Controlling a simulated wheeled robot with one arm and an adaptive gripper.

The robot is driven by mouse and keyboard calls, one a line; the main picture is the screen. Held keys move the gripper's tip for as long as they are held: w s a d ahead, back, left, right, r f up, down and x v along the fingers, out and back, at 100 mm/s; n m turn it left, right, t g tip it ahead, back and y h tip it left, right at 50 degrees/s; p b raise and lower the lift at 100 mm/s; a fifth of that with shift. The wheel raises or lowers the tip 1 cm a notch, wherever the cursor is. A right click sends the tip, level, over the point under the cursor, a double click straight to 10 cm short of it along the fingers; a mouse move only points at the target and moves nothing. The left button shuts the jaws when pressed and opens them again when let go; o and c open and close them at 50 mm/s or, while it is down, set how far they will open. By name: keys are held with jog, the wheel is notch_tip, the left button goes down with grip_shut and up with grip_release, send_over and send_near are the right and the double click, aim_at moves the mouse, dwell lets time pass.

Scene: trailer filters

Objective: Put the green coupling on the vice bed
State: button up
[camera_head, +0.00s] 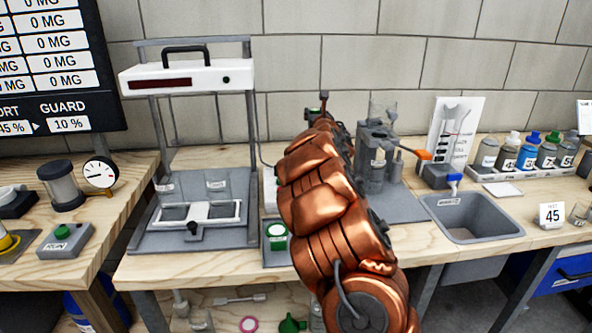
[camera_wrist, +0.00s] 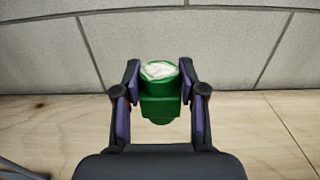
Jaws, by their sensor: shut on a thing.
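My gripper (camera_wrist: 160,98) is shut on the green coupling (camera_wrist: 160,108) in the wrist view, with a purple-padded finger against each side. The coupling has a pale, rough-looking top and a narrower lower end, and bare wood shows behind and below it. I cannot tell for sure which fixture is the vice bed; a grey fixture (camera_head: 374,150) stands just right of my arm.
A tall frame (camera_head: 186,75) with a grey base stands left of my arm. A green-topped item (camera_head: 276,236) sits close to the arm's left side. A grey sink (camera_head: 472,217) and several bottles (camera_head: 527,154) are to the right. The tiled wall is close behind.

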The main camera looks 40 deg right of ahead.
jog(key=shift+f+b, duration=0.65)
jog(key=shift+f, duration=5.1)
jog(key=shift+f+b, duration=0.15)
jog(key=shift+b, duration=0.15)
jog(key=o, duration=1.1)
jog(key=shift+r+p, duration=0.25)
jog(key=shift+p, duration=0.1)
